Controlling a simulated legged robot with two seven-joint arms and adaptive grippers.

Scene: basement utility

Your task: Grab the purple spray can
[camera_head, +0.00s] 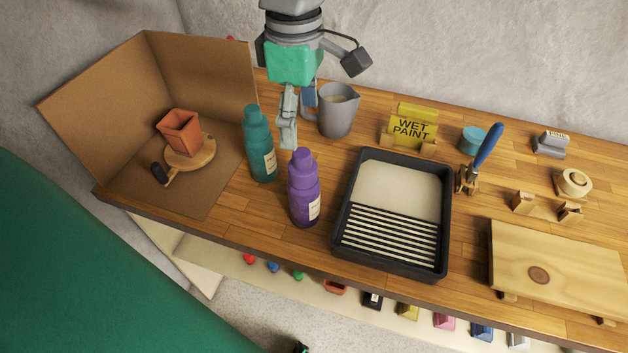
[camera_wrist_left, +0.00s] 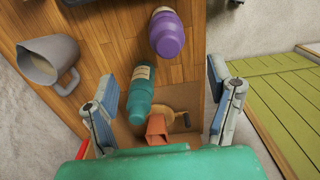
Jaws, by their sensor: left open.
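The purple spray can (camera_head: 304,192) stands upright near the front edge of the wooden bench, between a teal can and a black paint tray. In the left wrist view the purple can (camera_wrist_left: 166,36) is at the top, beyond the fingers. The teal can (camera_head: 260,150) stands just behind and left of it; in the left wrist view the teal can (camera_wrist_left: 140,95) lies between the fingers in the picture. My left gripper (camera_head: 296,122) hangs behind the purple can, open and empty. In the left wrist view its fingers (camera_wrist_left: 163,95) are spread wide. My right gripper is not in view.
A grey jug (camera_head: 338,117) stands close right of my left gripper. The paint tray (camera_head: 343,232) is right of the purple can. A cardboard booth (camera_head: 95,105) with an orange pot (camera_head: 181,135) is at left. A yellow sign (camera_head: 412,125) stands behind the tray.

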